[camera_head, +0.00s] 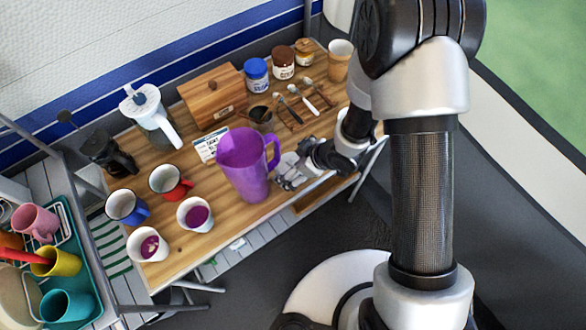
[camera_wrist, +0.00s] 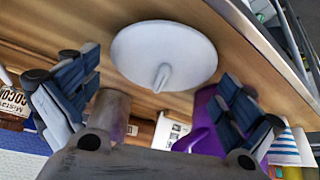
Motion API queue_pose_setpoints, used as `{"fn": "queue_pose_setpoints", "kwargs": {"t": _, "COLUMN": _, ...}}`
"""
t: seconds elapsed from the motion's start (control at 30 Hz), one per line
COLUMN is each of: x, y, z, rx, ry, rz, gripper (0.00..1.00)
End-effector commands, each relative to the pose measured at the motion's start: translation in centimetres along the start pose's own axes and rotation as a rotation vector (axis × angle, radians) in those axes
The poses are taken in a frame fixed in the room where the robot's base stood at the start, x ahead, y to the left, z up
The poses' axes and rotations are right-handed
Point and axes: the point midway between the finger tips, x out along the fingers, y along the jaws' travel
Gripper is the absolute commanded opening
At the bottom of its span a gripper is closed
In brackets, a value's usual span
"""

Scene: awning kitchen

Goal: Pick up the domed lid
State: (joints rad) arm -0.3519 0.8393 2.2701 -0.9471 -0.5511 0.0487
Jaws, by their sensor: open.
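The domed lid (camera_wrist: 165,50) is a pale grey-white disc with a short peg-like knob. In the wrist view it is on the wooden table near the edge, with its knob towards my gripper. My gripper (camera_wrist: 158,96) is open and empty, its two dark fingers spread on either side below the lid and apart from it. In the head view my gripper (camera_head: 290,172) is low over the table's front edge, just right of the purple pitcher (camera_head: 243,165). There I cannot tell the lid from the grey fingers.
The pitcher (camera_wrist: 205,120) is close to my right finger in the wrist view. A dark cup (camera_head: 260,118), a wooden box (camera_head: 212,95) and a white card (camera_head: 210,146) stand behind. Several mugs (camera_head: 126,207) are at left. Small tools (camera_head: 303,98) and jars (camera_head: 283,62) are at the back right.

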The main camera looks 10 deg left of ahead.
Motion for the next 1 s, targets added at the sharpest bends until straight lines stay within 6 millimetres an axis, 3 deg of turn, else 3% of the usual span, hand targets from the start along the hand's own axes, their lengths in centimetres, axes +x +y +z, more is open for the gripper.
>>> {"fn": "queue_pose_setpoints", "kwargs": {"t": 0.2, "x": 0.00, "y": 0.03, "z": -0.07, "rx": 0.000, "ry": 0.000, "rz": 0.001, "gripper": 0.99}}
{"fn": "queue_pose_setpoints", "kwargs": {"t": 0.7, "x": -0.01, "y": 0.02, "z": -0.04, "rx": 0.001, "ry": 0.000, "rz": 0.001, "gripper": 0.67}}
{"fn": "queue_pose_setpoints", "kwargs": {"t": 1.0, "x": -0.23, "y": 0.03, "z": -0.19, "rx": 0.000, "ry": 0.000, "rz": 0.001, "gripper": 0.67}}
